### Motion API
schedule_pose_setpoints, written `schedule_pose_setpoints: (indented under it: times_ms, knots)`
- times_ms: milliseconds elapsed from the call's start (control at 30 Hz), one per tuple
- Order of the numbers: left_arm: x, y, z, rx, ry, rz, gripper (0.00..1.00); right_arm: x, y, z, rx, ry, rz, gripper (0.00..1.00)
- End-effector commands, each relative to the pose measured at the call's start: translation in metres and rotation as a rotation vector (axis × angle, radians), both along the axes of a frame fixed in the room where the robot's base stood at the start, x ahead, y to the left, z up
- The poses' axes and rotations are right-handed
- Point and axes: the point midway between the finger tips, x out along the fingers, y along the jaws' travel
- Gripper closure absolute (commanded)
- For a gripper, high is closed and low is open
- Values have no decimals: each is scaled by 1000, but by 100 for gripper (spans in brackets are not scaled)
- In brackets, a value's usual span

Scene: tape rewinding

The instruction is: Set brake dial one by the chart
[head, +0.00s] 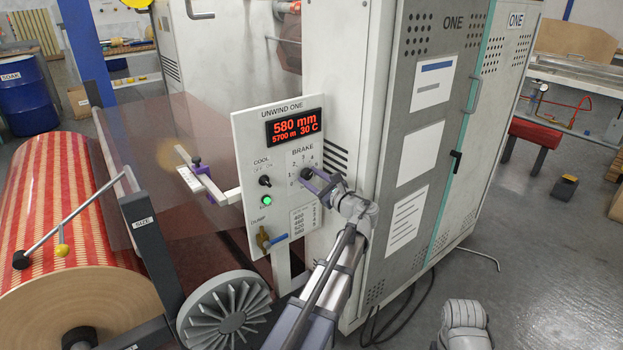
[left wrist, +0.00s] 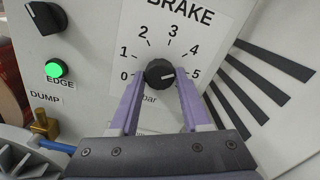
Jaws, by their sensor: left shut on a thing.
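The unwind one panel (head: 246,151) is white, with a red display (head: 296,127) reading 580 mm, 5700 m and 30 C. My left gripper (head: 315,181) is shut on the black brake dial (left wrist: 160,73), one purple finger on each side. In the left wrist view the dial's scale runs from 0 to 5, and its white mark points right, near the 5. The chart (head: 304,219) is low on the panel; its left column seems to read 400, 460, 520 and 580, and its right column is too small to read surely.
A cool knob (head: 265,181), a lit green button (head: 267,200) and a brass dump valve with a blue handle (head: 270,240) are left of the dial. A large striped roll (head: 50,200) stands at left. The grey cabinet (head: 425,130) is close on the right.

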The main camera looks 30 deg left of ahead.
Motion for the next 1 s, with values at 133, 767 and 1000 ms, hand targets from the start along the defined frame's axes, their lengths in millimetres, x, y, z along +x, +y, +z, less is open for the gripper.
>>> schedule_pose_setpoints:
  times_ms: [133,767,1000]
  knots:
    - [-1,0,-1,44,115,1,100,0,0,0,0,0,0,50]
    - [-2,0,-2,155,387,0,100,0,0,-1,0,0,0,50]
    - [-2,0,-2,161,400,0,100,0,0,-1,0,0,0,50]
